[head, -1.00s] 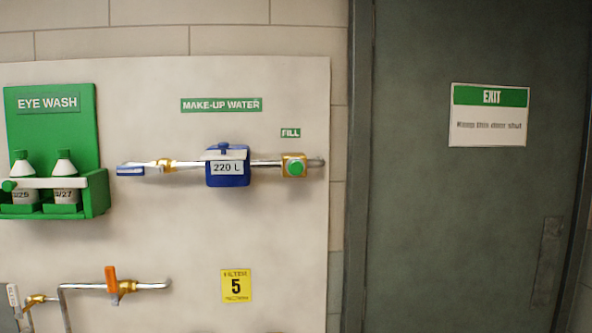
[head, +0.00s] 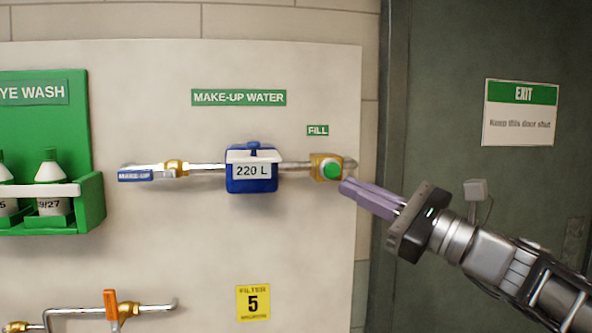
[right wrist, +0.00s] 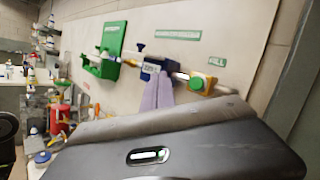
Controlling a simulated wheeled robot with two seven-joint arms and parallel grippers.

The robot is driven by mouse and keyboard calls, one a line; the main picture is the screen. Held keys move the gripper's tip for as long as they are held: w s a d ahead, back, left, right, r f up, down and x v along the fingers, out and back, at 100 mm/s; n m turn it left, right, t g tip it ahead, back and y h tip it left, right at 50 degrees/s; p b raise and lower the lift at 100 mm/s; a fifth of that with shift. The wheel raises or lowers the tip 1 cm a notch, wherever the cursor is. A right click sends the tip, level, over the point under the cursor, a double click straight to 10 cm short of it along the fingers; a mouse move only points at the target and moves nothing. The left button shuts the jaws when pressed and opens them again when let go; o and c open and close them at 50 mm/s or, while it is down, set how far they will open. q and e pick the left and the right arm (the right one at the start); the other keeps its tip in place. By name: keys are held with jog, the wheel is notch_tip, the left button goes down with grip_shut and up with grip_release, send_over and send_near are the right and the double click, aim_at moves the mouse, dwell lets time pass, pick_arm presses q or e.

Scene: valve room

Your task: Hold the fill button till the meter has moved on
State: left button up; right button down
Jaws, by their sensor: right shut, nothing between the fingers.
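The green fill button (head: 332,171) sits on a brass block (head: 318,160) under a FILL label (head: 318,130) in the head view. It also shows in the right wrist view (right wrist: 196,83). The blue meter (head: 251,183) to its left reads 220 L. My right gripper (head: 346,187) is shut and empty, its purple fingers pointing left with the tips just right of and below the button. In the head view the tips look very close to it; I cannot tell whether they touch. In the right wrist view the fingers (right wrist: 158,95) appear left of the button. My left gripper is not in view.
A make-up valve with a blue handle (head: 135,176) is on the same pipe, left of the meter. A green eye wash station (head: 90,200) is further left. An orange-handled valve (head: 110,302) is below. A dark door with an EXIT sign (head: 520,112) is at right.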

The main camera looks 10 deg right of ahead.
aim_at(332, 171)
jog(key=shift+s+d+r, duration=0.25)
jog(key=shift+s+d, duration=0.05)
jog(key=shift+d, duration=0.1)
jog(key=shift+w, duration=0.1)
jog(key=w+p, duration=0.3)
jog(key=w, duration=0.5)
jog(key=shift+w+a+p, duration=0.3)
jog(key=shift+p, duration=0.1)
jog(key=shift+w, duration=0.1)
dwell(1.7)
jog(key=shift+w, duration=0.35)
